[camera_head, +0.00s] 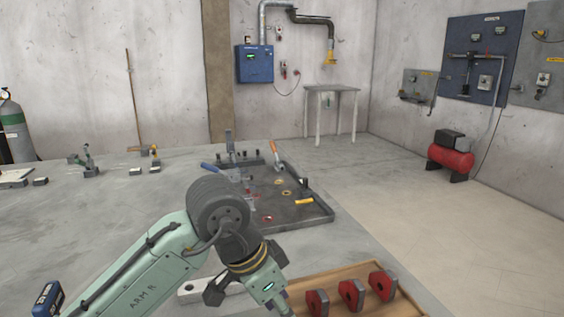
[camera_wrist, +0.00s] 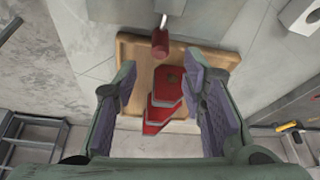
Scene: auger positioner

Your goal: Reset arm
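My gripper (camera_wrist: 160,82) is open in the wrist view, its two purple-grey padded fingers spread apart with nothing held between them. Through the gap I see a wooden tray (camera_wrist: 188,52) below, with red blocks (camera_wrist: 168,88) in a row and a red cylinder on a metal rod (camera_wrist: 160,42) at its far edge. In the head view my pale green arm (camera_head: 150,262) is bent, its wrist pointing down by the tray (camera_head: 348,272) at the lower right. Several red-and-dark blocks (camera_head: 351,294) stand on that tray. The fingertips are mostly hidden in the head view.
A dark tray (camera_head: 318,216) with tools, including an orange-handled one (camera_head: 275,154), lies on the grey bench (camera_head: 130,205) beyond my arm. Small fixtures (camera_head: 88,162) stand at the back left.

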